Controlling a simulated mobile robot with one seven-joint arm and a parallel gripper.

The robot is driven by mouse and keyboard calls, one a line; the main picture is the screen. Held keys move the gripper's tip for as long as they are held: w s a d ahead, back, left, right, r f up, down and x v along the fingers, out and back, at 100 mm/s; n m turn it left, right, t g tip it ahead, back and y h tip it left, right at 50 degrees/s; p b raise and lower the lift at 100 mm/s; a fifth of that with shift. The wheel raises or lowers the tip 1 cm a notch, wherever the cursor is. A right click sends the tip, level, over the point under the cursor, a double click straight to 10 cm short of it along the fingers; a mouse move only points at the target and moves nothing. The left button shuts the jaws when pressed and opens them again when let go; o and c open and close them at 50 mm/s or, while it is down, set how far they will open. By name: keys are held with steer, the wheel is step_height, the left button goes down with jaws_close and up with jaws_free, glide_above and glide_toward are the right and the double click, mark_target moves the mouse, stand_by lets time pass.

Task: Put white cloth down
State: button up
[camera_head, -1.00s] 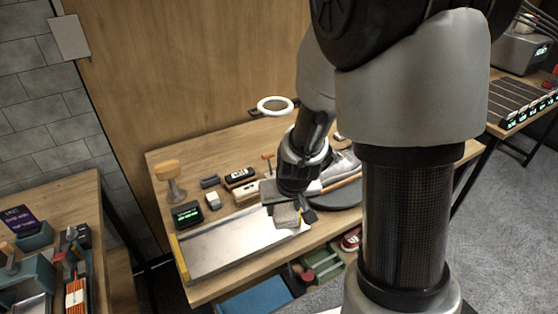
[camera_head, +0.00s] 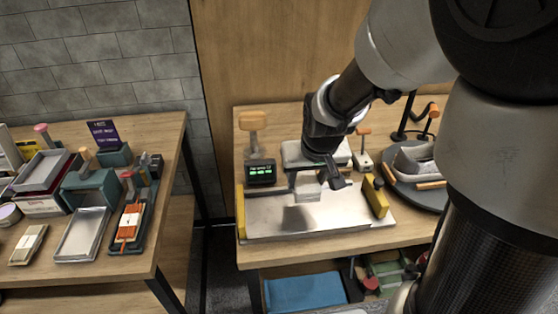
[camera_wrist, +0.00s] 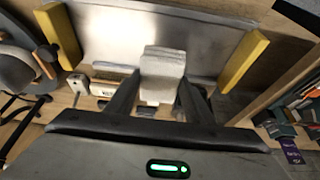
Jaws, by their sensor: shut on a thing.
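A small white cloth (camera_head: 308,188) hangs as a pale folded block below my gripper (camera_head: 322,177), over the shallow metal tray (camera_head: 290,222). In the wrist view the cloth (camera_wrist: 163,62) sits between the two dark fingers of my gripper (camera_wrist: 160,88), which is shut on it. The bright tray surface (camera_wrist: 110,35) lies behind the cloth there. I cannot tell whether the cloth touches the tray. A yellow block stands at the tray's left end (camera_head: 240,210) and another at its right end (camera_head: 375,196).
A small device with a green display (camera_head: 261,172) and a wooden-topped stand (camera_head: 253,122) are behind the tray's left end. A sneaker (camera_head: 415,158) rests on a dark round turntable (camera_head: 408,193) to the right. A side table (camera_head: 100,285) with trays and tools stands left, across a gap.

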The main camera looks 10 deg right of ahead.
step_height(320, 180, down, 8)
steer(key=shift+r+b, duration=0.25)
steer(key=shift+b, duration=0.5)
steer(key=shift+f, duration=0.2)
steer(key=o, duration=1.1)
